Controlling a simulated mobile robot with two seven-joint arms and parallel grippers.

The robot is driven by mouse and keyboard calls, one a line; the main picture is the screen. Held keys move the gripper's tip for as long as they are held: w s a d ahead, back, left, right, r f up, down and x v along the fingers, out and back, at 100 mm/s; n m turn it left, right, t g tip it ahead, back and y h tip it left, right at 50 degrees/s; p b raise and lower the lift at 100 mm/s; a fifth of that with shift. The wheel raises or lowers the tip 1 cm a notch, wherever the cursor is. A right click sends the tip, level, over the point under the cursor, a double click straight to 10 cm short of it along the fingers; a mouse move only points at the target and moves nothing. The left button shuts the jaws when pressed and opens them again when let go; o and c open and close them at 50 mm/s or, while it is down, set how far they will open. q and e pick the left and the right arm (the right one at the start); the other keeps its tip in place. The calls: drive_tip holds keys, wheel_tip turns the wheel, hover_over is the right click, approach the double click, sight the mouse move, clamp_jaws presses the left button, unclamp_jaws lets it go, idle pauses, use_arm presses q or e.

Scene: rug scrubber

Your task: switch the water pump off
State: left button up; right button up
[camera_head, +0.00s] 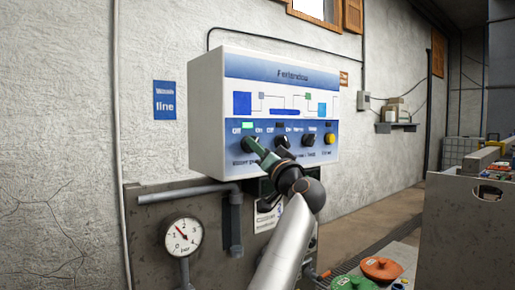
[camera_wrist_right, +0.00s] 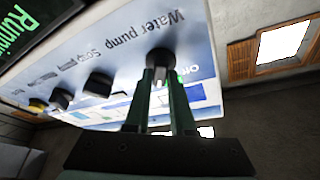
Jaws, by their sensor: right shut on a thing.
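The white and blue control box (camera_head: 207,110) hangs on the wall in the head view. The black water pump knob (camera_wrist_right: 160,57) is the leftmost on its panel in the head view, partly covered by my fingers there. The wrist view shows the label "Water pump" beside it. A green lamp (camera_head: 247,126) above this knob is lit. My right gripper (camera_head: 254,148) is shut on the knob, with its two green fingers (camera_wrist_right: 161,75) on either side of it. The exact angle of the knob is hard to tell. My left gripper is in neither view.
Two more black knobs (camera_head: 282,140) (camera_head: 309,140) and a yellow button (camera_head: 330,139) sit to the right on the panel. A pressure gauge (camera_head: 183,236) and a grey pipe (camera_head: 185,194) are below the box. Red and green round lids (camera_head: 381,268) (camera_head: 353,284) lie at lower right.

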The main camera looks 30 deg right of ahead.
clamp_jaws()
drive_tip(key=shift+d+n+g+y+b, duration=0.1)
drive_tip(key=shift+n+y+b, duration=1.05)
drive_tip(key=shift+n, duration=1.7)
drive_tip(key=shift+d+n+g+y+b, duration=0.1)
drive_tip(key=shift+n+y+b, duration=0.45)
drive_tip(key=shift+n+y, duration=1.7)
drive_tip(key=shift+d+n+g+y+b, duration=0.1)
drive_tip(key=shift+n+y+b, duration=0.8)
drive_tip(key=shift+n, duration=2.9)
drive_tip(key=o, duration=0.8)
unclamp_jaws()
drive_tip(key=shift+c, duration=0.2)
